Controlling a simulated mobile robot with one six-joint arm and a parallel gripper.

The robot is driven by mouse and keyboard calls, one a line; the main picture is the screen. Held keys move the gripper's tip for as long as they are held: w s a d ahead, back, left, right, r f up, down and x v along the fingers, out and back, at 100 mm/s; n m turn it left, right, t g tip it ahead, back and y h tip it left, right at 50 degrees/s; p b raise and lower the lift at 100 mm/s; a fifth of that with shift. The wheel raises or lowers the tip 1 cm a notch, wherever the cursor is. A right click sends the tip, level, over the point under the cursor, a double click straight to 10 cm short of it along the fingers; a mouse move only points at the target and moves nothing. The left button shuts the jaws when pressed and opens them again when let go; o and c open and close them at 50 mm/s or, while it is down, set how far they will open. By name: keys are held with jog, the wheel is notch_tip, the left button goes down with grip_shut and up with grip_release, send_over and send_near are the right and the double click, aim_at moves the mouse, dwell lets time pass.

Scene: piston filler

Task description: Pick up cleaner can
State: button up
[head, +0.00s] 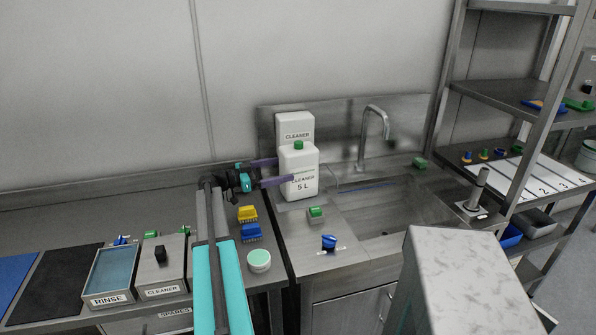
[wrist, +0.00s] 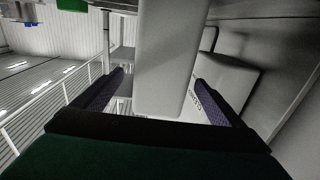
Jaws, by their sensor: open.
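The cleaner can (head: 301,173), white with a green cap and marked "CLEANER 5 L", stands upright on the steel counter left of the sink. My gripper (head: 286,170) reaches in from the left at the can's height, its purple fingers open. In the wrist view a white body, which looks like the can (wrist: 172,55), lies between the two spread fingers (wrist: 158,85). I cannot tell whether the fingers touch it.
A white box marked "CLEANER" (head: 295,126) is behind the can. A sink (head: 385,210) with a tap (head: 372,125) is to the right. A green-topped block (head: 316,214) and a blue knob (head: 329,243) are in front. Yellow (head: 248,213) and blue (head: 251,232) brushes lie near my arm.

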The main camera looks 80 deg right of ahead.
aim_at(299, 164)
jog(key=shift+x, duration=1.35)
jog(key=shift+d+p, duration=0.1)
jog(key=shift+p, duration=0.2)
jog(key=shift+s+d+r+p, duration=0.25)
jog(key=shift+s+p, duration=0.1)
jog(key=shift+s, duration=0.1)
jog(key=p+x, duration=0.1)
jog(key=x, duration=0.1)
jog(key=shift+s+d+r, duration=0.1)
jog(key=shift+s+d, duration=0.15)
jog(key=shift+s+d+p, duration=0.35)
jog(key=shift+s+d, duration=0.05)
jog(key=shift+s, duration=0.2)
